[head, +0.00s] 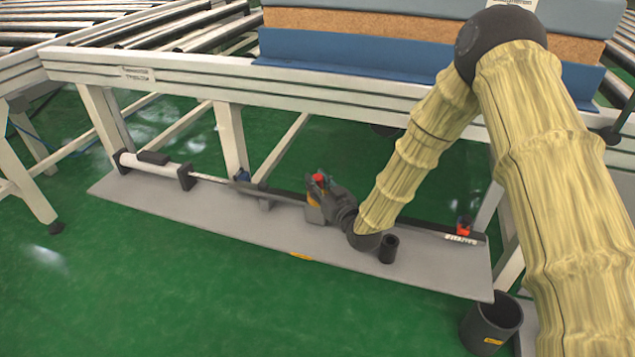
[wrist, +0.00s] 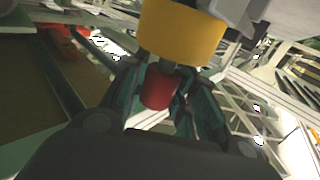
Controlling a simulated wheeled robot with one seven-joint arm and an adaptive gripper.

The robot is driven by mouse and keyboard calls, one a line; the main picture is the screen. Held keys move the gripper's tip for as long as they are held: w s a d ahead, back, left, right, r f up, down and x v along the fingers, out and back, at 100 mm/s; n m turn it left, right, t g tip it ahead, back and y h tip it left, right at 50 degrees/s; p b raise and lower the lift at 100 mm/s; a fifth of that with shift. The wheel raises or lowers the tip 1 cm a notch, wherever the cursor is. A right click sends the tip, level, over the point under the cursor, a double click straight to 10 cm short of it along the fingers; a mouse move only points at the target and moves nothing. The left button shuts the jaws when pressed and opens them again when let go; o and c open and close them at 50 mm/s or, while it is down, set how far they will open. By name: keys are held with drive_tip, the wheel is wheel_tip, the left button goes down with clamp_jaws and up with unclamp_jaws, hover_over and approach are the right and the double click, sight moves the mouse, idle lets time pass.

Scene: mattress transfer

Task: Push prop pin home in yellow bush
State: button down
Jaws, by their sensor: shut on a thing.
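The prop pin shows in the wrist view as a red knob (wrist: 160,88) with a short grey shank running up towards the yellow bush (wrist: 180,32). A short length of shank is visible between knob and bush; how deep it sits is hidden. My gripper (wrist: 162,80) is shut on the red knob, with green-black fingers on both sides. In the head view, my gripper (head: 335,198) is low at the middle of the grey shelf, beside the red knob (head: 319,180). Only a little of the yellow bush (head: 312,201) shows there.
A white cylinder with a rod (head: 152,166) lies along the left of the grey shelf (head: 240,220). A small black cup (head: 389,249) stands right of my gripper. A red part (head: 463,228) is farther right. A black bin (head: 490,325) stands on the floor. The conveyor frame (head: 300,83) passes above.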

drive_tip(key=shift+f, duration=0.55)
drive_tip(key=c, duration=1.1)
unclamp_jaws()
drive_tip(key=shift+o, duration=0.2)
drive_tip(key=v, duration=1.2)
